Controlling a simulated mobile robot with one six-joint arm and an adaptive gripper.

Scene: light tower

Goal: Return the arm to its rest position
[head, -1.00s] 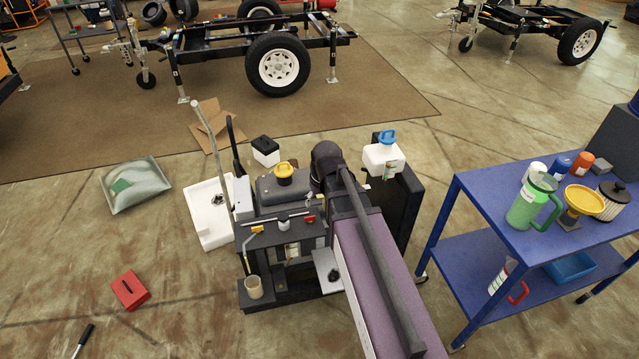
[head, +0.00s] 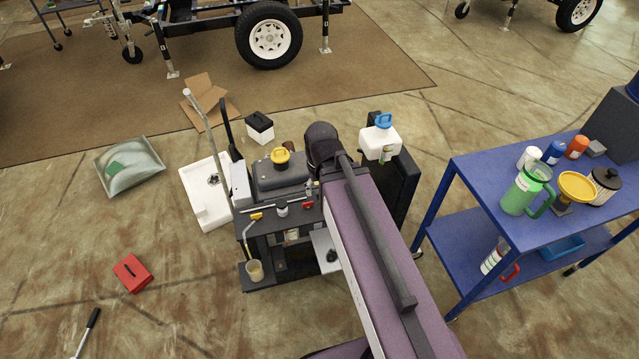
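My arm shows in the head view as a long purple link (head: 400,270) with a dark hose along it. It runs from the lower right up to a dark rounded joint (head: 322,142) in front of the light tower machine. The arm end beyond that joint is hidden, and I cannot see my gripper. The light tower machine (head: 272,232) is a dark unit with a grey tank (head: 280,180) under a yellow cap (head: 281,156). My arm covers part of its right side.
A blue cart (head: 480,180) with a green jug (head: 525,190) and a yellow funnel (head: 575,184) stands at right. A white jug (head: 379,143) with a blue cap stands behind the arm. A red box (head: 132,273) lies on open floor at left. A white tray (head: 208,195) lies beside the machine.

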